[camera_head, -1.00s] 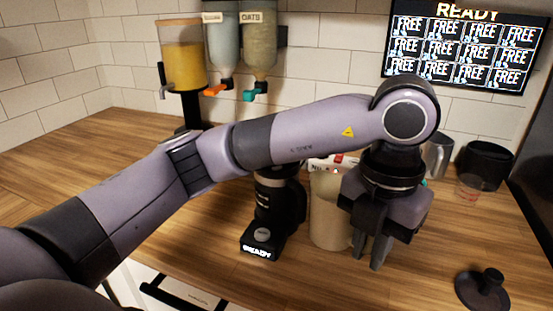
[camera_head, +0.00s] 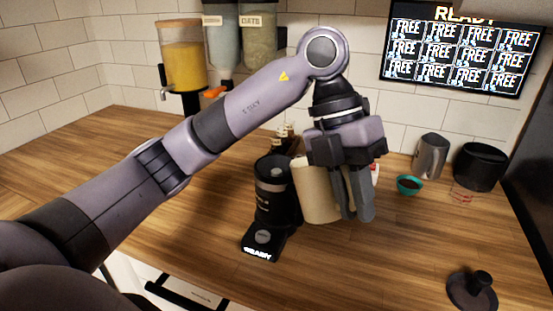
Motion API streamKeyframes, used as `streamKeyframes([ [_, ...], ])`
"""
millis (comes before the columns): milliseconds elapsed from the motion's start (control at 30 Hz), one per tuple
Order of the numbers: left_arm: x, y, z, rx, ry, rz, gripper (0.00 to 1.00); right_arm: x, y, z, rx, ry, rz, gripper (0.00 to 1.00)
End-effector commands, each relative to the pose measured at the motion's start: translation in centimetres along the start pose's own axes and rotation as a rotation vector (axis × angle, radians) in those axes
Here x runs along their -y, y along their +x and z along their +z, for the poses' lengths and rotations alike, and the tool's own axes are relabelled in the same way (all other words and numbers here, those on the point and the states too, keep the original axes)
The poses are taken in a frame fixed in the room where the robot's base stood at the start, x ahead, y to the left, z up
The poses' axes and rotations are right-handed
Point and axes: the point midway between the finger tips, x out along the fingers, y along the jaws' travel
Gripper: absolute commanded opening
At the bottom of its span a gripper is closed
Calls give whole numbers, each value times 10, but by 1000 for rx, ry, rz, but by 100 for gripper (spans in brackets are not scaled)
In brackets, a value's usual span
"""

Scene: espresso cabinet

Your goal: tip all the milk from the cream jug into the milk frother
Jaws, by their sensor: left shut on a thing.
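The cream jug (camera_head: 316,192) is a plain beige vessel just right of the milk frother. It leans a little, its top toward the frother, and seems to be off the counter. My left gripper (camera_head: 356,215) points down at the jug's right side and is shut on it; the grip itself is partly hidden. The milk frother (camera_head: 270,200) is a black upright machine whose base display reads as ready. The milk inside either vessel cannot be seen. My right gripper is not in view.
A black lid with a knob (camera_head: 473,290) lies at the front right. A teal bowl (camera_head: 410,186), a metal pitcher (camera_head: 430,157) and a black container (camera_head: 480,166) stand at the back right. Dispensers (camera_head: 183,62) are at the back left. Wooden counter is clear at the left.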

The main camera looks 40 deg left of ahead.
Motion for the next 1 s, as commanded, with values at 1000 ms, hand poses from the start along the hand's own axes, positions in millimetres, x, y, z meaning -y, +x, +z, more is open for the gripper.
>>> streamKeyframes([
  [1000,-14,-43,3,-59,1,-301,0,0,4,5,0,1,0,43],
])
